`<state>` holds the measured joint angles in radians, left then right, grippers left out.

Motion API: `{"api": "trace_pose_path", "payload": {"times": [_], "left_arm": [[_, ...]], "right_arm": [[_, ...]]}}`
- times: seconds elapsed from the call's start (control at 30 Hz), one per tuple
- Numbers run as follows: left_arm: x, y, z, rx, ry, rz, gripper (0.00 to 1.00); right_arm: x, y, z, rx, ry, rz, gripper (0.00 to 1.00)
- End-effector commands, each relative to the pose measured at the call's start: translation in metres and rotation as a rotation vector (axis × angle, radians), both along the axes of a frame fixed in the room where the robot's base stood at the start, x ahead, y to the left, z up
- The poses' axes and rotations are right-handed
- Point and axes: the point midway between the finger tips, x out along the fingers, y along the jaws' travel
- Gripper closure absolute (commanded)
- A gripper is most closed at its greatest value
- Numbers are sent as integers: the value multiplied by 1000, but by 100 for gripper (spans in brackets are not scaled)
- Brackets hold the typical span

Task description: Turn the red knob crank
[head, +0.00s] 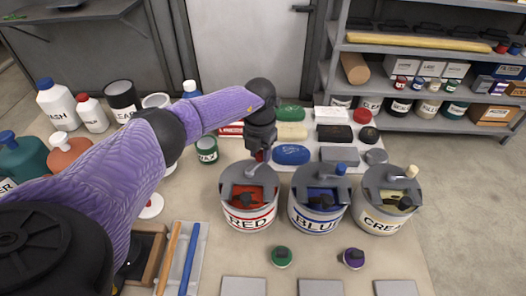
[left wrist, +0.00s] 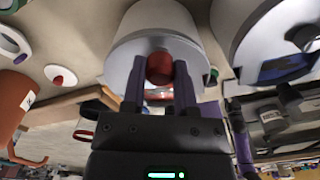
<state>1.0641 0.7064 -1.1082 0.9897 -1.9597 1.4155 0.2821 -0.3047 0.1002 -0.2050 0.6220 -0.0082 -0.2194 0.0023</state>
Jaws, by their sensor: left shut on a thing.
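The red crank knob (left wrist: 160,68) sits between the two fingers of my left gripper (left wrist: 159,85) in the left wrist view. The fingers are shut on it. In the head view my left gripper (head: 262,150) points down at the back of the can labelled RED (head: 249,217), and it mostly hides the knob. The crank's grey arm (head: 254,170) runs from the knob to the middle of the grey lid. The lid has an opening at the front with red inside. My right gripper is not in view.
The BLUE can (head: 318,222) and the CREAM can (head: 378,220) stand close on the right, each with its own crank. Sponges and blocks (head: 291,154) lie behind. Bottles (head: 58,105) stand at the left, brushes or rods (head: 188,258) at front left.

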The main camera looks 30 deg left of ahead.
Motion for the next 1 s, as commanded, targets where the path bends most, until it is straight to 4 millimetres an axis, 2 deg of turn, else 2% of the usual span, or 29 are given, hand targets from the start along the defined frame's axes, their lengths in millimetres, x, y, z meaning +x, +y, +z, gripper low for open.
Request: {"api": "trace_pose_path", "payload": {"times": [0.47, 1.0], "left_arm": [[-2, 19, 4, 1, -4, 451, 100], [-14, 36, 4, 0, -3, 954, 100]], "right_arm": [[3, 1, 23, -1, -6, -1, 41], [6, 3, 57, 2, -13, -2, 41]]}}
